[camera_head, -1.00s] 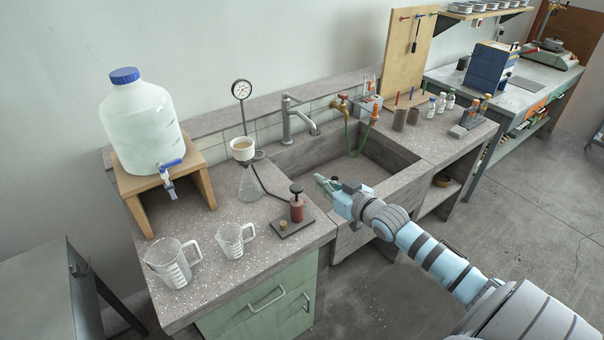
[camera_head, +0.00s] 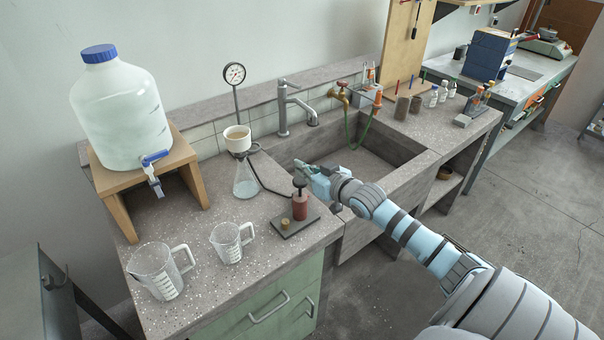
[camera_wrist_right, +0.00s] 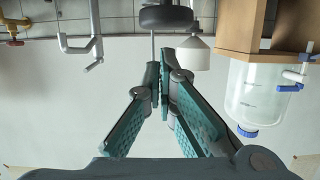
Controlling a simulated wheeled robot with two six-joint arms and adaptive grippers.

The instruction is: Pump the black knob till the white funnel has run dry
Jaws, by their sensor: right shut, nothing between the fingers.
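The black knob (camera_head: 299,181) tops the red pump (camera_head: 300,205), which stands upright on a dark plate at the counter's front right. My right gripper (camera_head: 302,166) is shut and empty, its tips a little above the knob with no clear contact. The wrist view is upside down; there the knob (camera_wrist_right: 165,17) shows just beyond the closed fingertips (camera_wrist_right: 160,78). The white funnel (camera_head: 237,139) sits on the glass flask (camera_head: 245,182) behind the pump; it also shows in the wrist view (camera_wrist_right: 193,53). How much liquid it holds I cannot tell. My left gripper is out of view.
A dark hose runs from flask to pump. A gauge (camera_head: 235,73) stands on a post behind the funnel. Two measuring jugs (camera_head: 160,271) (camera_head: 229,243) are at front left, and a large bottle (camera_head: 120,115) on a wooden stand is behind. The sink (camera_head: 365,165) is at right.

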